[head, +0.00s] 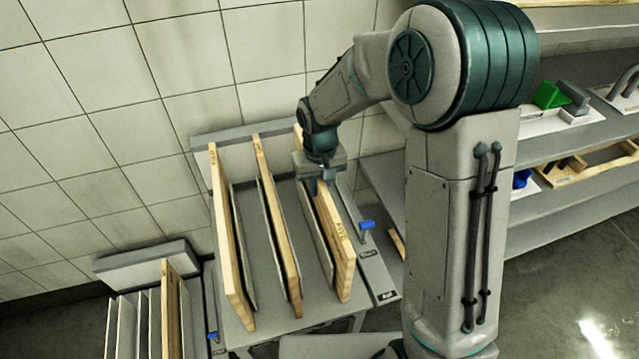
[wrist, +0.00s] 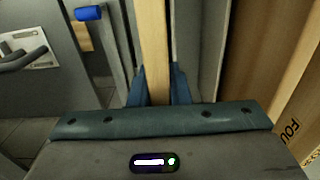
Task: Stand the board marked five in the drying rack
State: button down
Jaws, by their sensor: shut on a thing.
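My gripper (head: 322,172) is shut on the top edge of a wooden board (head: 338,240), the rightmost of three in the larger rack in the head view. In the wrist view the held board (wrist: 154,40) runs between the two blue-grey fingers of my gripper (wrist: 156,88). Its marking is too small to read. The board stands upright, slightly tilted in the picture, among grey dividers. A neighbouring board (wrist: 292,90) in the wrist view shows the letters "FOU". I cannot tell which rack is the drying rack; a smaller rack (head: 207,300) stands at lower left.
Two other boards stand in the larger rack, one in the middle (head: 277,225) and one at left (head: 230,240). The smaller rack holds a wooden board (head: 171,310) and several pale panels. A blue-topped handle (head: 366,225) is right of the held board. Shelves (head: 570,190) stand at right.

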jog(key=c, duration=1.3)
grip_release()
notch_tip(320, 180, up, 14)
jog(key=s+d+r+m+t+p, duration=0.1)
jog(key=s+d, duration=0.3)
jog(key=s, duration=0.2)
jog(key=s+d+r+m+t+p, duration=0.1)
jog(key=s+d, duration=0.4)
jog(key=s, duration=0.1)
jog(key=s+d+r+m+p, duration=0.1)
jog(key=s+d+p, duration=0.1)
jog(key=s+d, duration=0.3)
jog(key=shift+s+r+t, duration=0.4)
jog(key=shift+s, duration=0.45)
